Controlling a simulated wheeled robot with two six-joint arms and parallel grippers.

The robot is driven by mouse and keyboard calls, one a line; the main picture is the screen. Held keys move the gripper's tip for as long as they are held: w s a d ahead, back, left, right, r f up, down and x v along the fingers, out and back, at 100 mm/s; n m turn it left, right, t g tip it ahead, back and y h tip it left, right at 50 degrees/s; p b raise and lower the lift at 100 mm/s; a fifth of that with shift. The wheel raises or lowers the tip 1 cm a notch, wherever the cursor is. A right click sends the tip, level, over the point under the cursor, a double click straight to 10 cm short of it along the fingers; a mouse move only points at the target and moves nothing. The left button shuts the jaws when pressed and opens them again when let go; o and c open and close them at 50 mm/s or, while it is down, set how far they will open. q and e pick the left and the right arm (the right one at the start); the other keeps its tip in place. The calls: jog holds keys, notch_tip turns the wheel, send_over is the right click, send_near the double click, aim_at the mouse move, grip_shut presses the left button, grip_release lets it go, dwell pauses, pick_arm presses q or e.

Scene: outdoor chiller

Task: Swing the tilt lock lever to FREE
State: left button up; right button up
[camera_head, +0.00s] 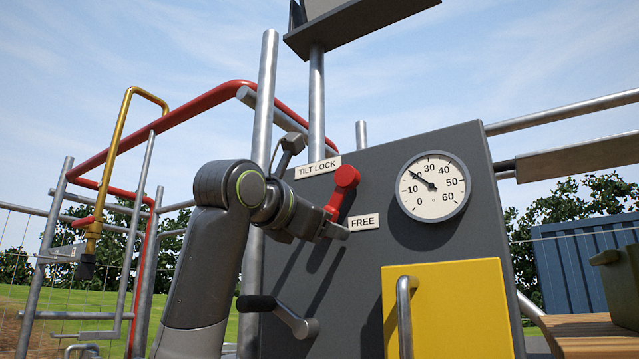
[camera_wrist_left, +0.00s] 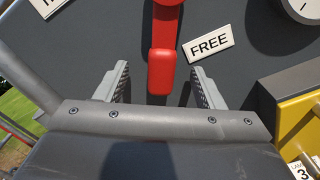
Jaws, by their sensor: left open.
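The red tilt lock lever (camera_head: 345,180) is on the dark grey panel, between the TILT LOCK label (camera_head: 318,168) and the FREE label (camera_head: 364,221). Its arm slants down and slightly left from its round hub, ending left of the FREE label. In the left wrist view the lever's red grip end (camera_wrist_left: 161,72) lies between the open fingers of my left gripper (camera_wrist_left: 159,82), with a gap to each side. My left gripper (camera_head: 316,188) is in front of the panel at the lever, and partly hides its lower end in the head view. My right gripper is out of view.
A round gauge (camera_head: 433,187) is right of the lever. A yellow door (camera_head: 450,310) with a metal handle is below it. A black-gripped crank handle (camera_head: 280,312) sticks out low on the panel. Metal posts and a red rail (camera_head: 185,108) stand at left.

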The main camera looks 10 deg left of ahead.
pick_arm(q)
jog(key=shift+o, duration=0.8)
jog(key=shift+a, duration=0.1)
jog(key=b+v, duration=0.5)
jog(key=v, duration=0.2)
jog(key=shift+s, duration=0.1)
